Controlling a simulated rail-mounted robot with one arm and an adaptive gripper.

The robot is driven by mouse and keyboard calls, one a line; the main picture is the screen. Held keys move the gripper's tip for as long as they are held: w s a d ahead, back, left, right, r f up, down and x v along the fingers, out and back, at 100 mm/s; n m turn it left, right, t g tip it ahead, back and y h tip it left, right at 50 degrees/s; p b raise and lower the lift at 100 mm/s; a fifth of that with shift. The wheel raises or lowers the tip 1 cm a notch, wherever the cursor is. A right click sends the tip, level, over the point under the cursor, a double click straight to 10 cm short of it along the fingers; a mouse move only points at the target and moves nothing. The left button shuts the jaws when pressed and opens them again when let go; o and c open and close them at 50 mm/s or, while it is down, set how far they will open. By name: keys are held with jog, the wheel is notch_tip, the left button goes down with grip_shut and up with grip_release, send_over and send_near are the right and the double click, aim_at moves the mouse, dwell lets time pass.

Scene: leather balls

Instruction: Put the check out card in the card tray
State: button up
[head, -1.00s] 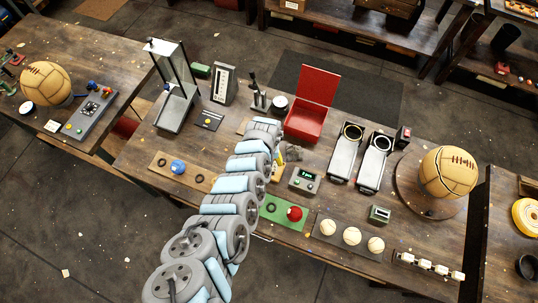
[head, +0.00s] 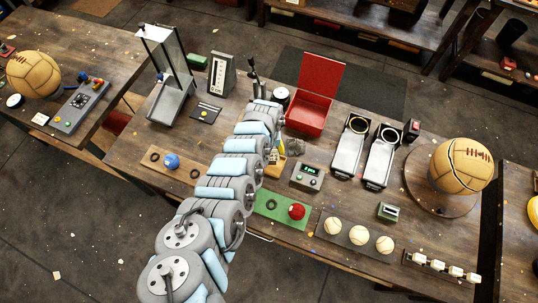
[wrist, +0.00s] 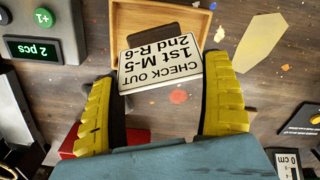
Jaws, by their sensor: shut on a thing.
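The check out card (wrist: 160,65) is a white plate with black text, upside down in the wrist view. My gripper (wrist: 163,74) is shut on it, one yellow finger at each side edge. A wooden-rimmed tray (wrist: 207,22), likely the card tray, shows behind the card in the wrist view. The card hides much of the tray, and I cannot tell the height between them.
A ball on a wooden board (head: 170,162) lies left. A green mat with a red ball (head: 297,211) lies in front. A beige scrap (wrist: 262,42) lies beside the tray.

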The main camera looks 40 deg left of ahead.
jog(key=shift+w+a+f+b, duration=0.2)
jog(key=shift+f+b, duration=0.2)
jog(key=shift+b, duration=0.4)
notch_tip(320, 180, down, 3)
jog(key=b, duration=0.3)
jog(key=shift+r, duration=0.1)
jog(key=shift+r, duration=0.1)
jog(key=o, duration=0.9)
jog(key=shift+c, duration=0.2)
notch_tip(320, 180, up, 12)
jog(key=p, duration=0.3)
